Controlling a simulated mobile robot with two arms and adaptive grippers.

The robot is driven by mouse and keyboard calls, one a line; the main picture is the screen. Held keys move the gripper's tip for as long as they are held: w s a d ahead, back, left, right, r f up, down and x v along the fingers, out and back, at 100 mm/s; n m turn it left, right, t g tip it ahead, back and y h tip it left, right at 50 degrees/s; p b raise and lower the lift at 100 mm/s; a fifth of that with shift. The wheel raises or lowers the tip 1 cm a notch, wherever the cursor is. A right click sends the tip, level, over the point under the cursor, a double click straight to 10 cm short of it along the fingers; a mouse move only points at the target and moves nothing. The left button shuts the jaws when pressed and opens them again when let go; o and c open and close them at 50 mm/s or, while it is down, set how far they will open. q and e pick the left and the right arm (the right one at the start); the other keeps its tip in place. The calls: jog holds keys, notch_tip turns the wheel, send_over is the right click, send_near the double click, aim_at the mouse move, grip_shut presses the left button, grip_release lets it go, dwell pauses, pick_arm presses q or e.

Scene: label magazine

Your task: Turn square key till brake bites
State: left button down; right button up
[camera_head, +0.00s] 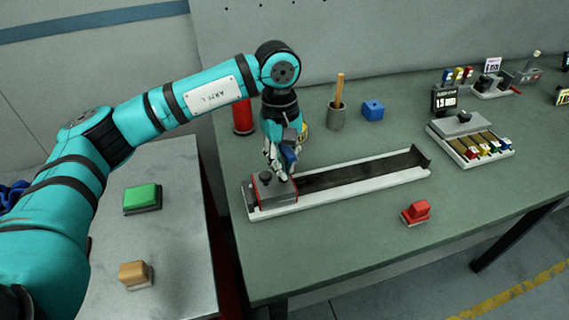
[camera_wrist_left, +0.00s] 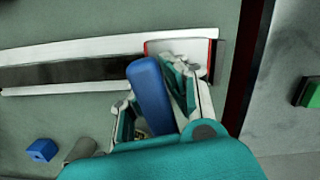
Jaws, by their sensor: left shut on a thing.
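My left gripper (camera_head: 279,174) is low over the left end of a long white-edged track (camera_head: 372,181). It is shut on a blue rounded bar (camera_wrist_left: 151,92), which looks like the key and shows as a small blue patch in the head view (camera_head: 289,154). The bar leans between the fingers in the left wrist view. A grey block with red edges (camera_head: 284,194) and a dark knob (camera_head: 266,177) sits in the track's left end, right by the fingertips. I cannot tell whether the key's far end is seated in it. My right gripper is out of view.
A red block (camera_head: 418,209) lies in front of the track. Behind it stand a grey cup with a wooden stick (camera_head: 337,116), a blue cube (camera_head: 372,110) and a red cylinder (camera_head: 243,117). A tray of coloured pieces (camera_head: 470,150) is at right. Green (camera_head: 141,197) and tan (camera_head: 133,272) blocks lie on the side table.

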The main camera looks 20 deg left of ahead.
pick_arm(q)
jog(key=shift+s+f+m+b, duration=0.2)
jog(key=shift+f+m+b, duration=0.2)
jog(key=shift+m+b, duration=0.65)
jog(key=shift+m, duration=0.25)
jog(key=shift+m+y+b, duration=0.3)
jog(key=shift+m+b, duration=0.25)
jog(key=shift+m, duration=0.65)
jog(key=shift+a+b, duration=0.1)
jog(key=shift+b, duration=0.25)
jog(key=shift+m+b, duration=0.85)
jog(key=shift+m, duration=0.85)
